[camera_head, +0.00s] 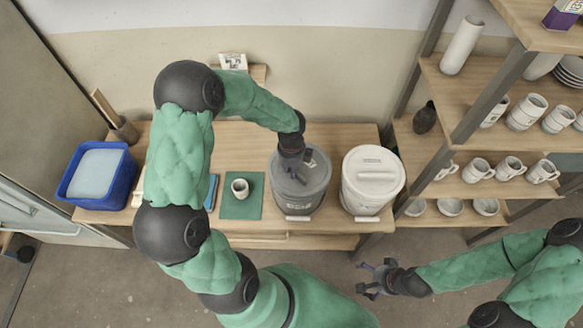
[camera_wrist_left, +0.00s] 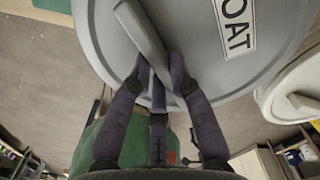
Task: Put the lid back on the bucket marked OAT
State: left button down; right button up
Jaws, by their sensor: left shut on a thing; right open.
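The grey lid (camera_head: 312,177) lies over the top of the grey bucket (camera_head: 300,207) on the table. In the left wrist view the lid (camera_wrist_left: 205,75) bears a white label reading OAT and a raised bar handle (camera_wrist_left: 142,32). My left gripper (camera_head: 292,160) reaches down from above and is shut on the handle; its fingers (camera_wrist_left: 163,75) show at one end of it. I cannot tell whether the lid rests fully on the rim or sits slightly above it. My right gripper (camera_head: 372,281) is open and empty over the floor, apart from the table.
A white lidded bucket (camera_head: 373,180) stands close on the right of the grey one. A cup (camera_head: 240,188) on a green mat (camera_head: 238,207) is to the left, and a blue bin (camera_head: 125,182) further left. Shelves with pottery (camera_head: 478,170) stand at the right.

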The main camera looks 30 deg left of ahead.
pick_arm(q)
jog(key=shift+f, duration=0.5)
dwell(1.1)
jog(key=c, duration=0.6)
grip_release()
jog(key=shift+r, duration=0.15)
jog(key=shift+r+p, duration=3.15)
jog(key=shift+r, duration=0.25)
grip_shut()
